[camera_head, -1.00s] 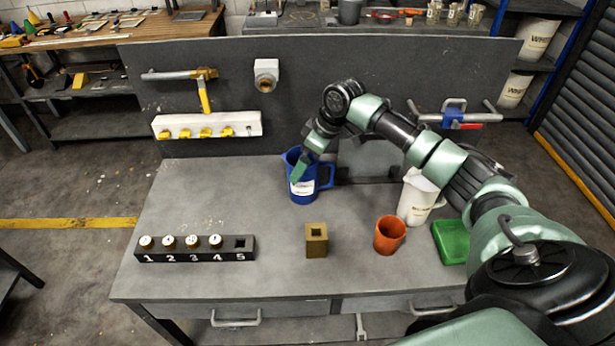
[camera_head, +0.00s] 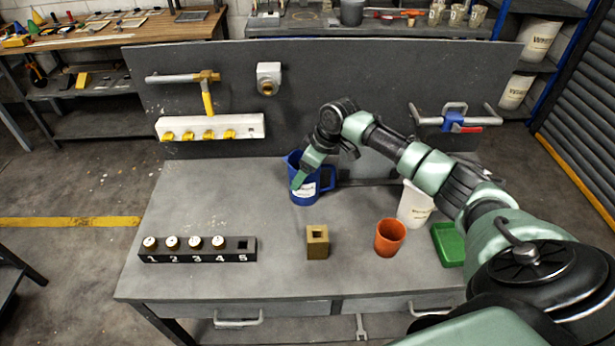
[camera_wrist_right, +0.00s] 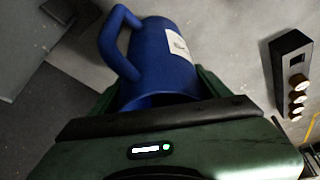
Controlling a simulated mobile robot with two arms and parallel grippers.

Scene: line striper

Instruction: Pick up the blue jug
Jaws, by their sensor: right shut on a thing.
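The blue jug (camera_head: 305,193) with a white label stands upright at the back middle of the grey workbench, its handle to the right. It also shows in the right wrist view (camera_wrist_right: 165,62), between the green fingers. My right gripper (camera_head: 302,180) reaches down over the jug from the right and is shut on it, one finger showing across its front. In the right wrist view the right gripper (camera_wrist_right: 155,90) has a finger on either side of the jug's body. Part of the jug's rim is hidden by the gripper. My left gripper is not in view.
A brass block (camera_head: 317,243), an orange cup (camera_head: 389,238), a white jug (camera_head: 414,205) and a green tray (camera_head: 447,243) stand to the right and front. A numbered black rack (camera_head: 198,250) is at left. An upright panel (camera_head: 330,75) closes the back.

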